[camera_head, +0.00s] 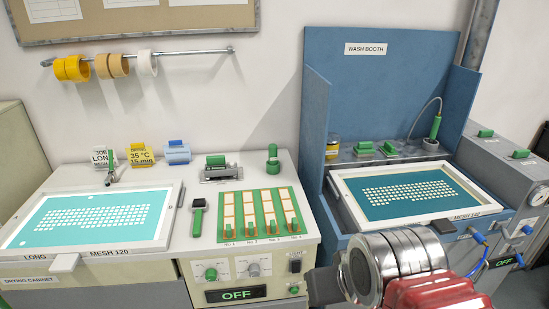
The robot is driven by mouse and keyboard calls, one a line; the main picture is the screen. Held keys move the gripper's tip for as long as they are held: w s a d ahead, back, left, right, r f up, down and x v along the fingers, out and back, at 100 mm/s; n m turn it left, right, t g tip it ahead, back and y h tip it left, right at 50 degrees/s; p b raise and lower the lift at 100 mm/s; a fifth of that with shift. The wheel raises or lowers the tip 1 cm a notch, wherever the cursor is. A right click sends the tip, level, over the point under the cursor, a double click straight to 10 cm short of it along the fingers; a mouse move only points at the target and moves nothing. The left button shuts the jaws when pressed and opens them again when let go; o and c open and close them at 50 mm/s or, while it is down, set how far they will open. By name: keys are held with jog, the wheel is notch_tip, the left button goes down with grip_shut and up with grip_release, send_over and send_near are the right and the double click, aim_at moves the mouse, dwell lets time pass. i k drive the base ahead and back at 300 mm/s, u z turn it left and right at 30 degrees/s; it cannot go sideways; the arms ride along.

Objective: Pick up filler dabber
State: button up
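No label marks the filler dabber, so I cannot tell for certain which tool it is. A short green upright tool with a rounded top (273,158) stands at the back right of the white bench top. A thin green-handled tool (111,162) stands upright at the back left. A green-handled tool with a dark square head (198,216) lies between the screen and the green board. My arm's metal and red links show at bottom right. A dark part at its left end seems to be my gripper (322,286), in front of the bench; its fingers cannot be made out.
A turquoise screen (30,243) lies at left. A green board (238,193) holds several small green-handled pieces. A grey green-topped device (218,171) stands behind it. The blue wash booth (375,90), with another screen (345,187), rises at right.

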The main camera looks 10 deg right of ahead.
aim_at(272, 148)
jog(key=u, duration=0.05)
jog(key=i, duration=1)
jog(key=z, duration=0.05)
